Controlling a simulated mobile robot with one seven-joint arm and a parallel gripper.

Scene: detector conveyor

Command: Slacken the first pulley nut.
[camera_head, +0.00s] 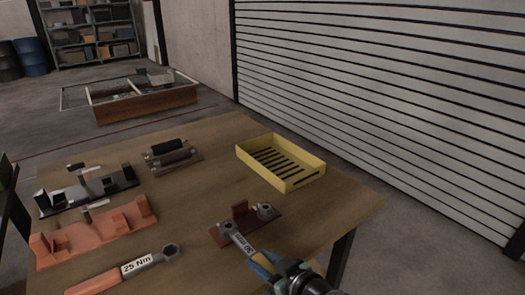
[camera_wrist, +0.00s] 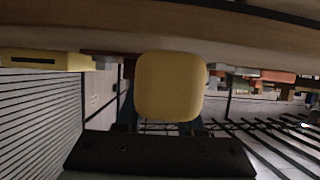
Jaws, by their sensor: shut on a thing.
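A brown fixture plate (camera_head: 268,229) with a short upright block lies near the front right of the table. A grey round part (camera_head: 264,211) stands on its right end. A grey spanner (camera_head: 240,241) with a label on its shaft and a yellow handle end reaches from my gripper (camera_head: 272,268) to the plate's left end. Its head (camera_head: 227,228) is at that end, and I cannot tell whether it sits around a nut. My gripper is shut on the handle. In the wrist view a yellow handle end (camera_wrist: 170,87) fills the middle and hides what lies beyond.
A yellow slotted tray (camera_head: 283,172) stands behind the fixture. A red-handled wrench marked 25 Nm (camera_head: 138,265) lies at the front left. Orange (camera_head: 95,232) and black (camera_head: 88,192) holders and a dark roller part (camera_head: 171,155) stand left. The table's right corner is clear.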

